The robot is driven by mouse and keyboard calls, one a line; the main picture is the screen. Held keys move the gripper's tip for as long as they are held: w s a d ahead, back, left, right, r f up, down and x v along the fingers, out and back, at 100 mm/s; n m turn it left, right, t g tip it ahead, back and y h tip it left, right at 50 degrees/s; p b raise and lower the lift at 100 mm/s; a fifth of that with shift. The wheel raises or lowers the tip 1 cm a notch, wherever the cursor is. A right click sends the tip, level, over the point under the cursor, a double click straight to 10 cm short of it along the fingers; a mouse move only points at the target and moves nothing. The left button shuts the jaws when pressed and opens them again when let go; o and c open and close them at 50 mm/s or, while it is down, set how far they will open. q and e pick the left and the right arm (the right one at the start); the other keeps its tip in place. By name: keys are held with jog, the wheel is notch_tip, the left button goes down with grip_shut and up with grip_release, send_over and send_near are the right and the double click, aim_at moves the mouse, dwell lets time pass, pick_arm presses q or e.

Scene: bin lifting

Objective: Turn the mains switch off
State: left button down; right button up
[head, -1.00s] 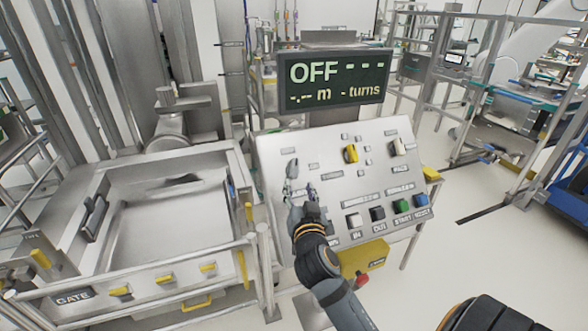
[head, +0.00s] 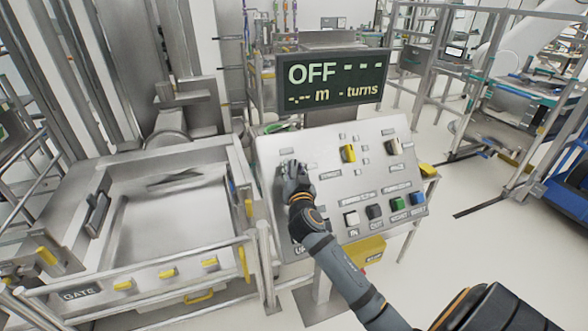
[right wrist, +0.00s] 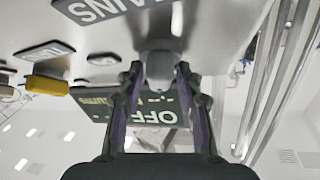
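The mains switch, a grey knob (right wrist: 160,62), sits between the fingertips of my right gripper (right wrist: 160,76) in the right wrist view. The fingers stand apart, one on each side of it; whether they touch it is unclear. In the head view my right gripper (head: 294,172) is at the upper left of the sloping control panel (head: 325,188) and hides the switch there. Part of the "MAINS" label (right wrist: 118,8) shows beside the knob. The display (head: 332,79) above the panel reads "OFF". My left gripper is out of view.
The panel also carries a yellow selector (head: 348,153), a pale selector (head: 394,147) and a row of coloured buttons, including a green one (head: 398,204). A railed gate with a metal bin bay (head: 160,225) stands to the left. Open floor lies to the right.

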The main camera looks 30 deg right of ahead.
jog(key=c, duration=0.6)
jog(key=shift+n+t+y+b, duration=0.3)
jog(key=shift+n, duration=0.5)
jog(key=shift+n+t+y, duration=0.6)
jog(key=shift+n+y, duration=0.9)
jog(key=shift+n, duration=0.6)
grip_shut()
jog(key=o, duration=0.9)
grip_release()
jog(key=shift+o, duration=0.2)
jog(key=v, duration=1.2)
jog(key=shift+r, duration=0.1)
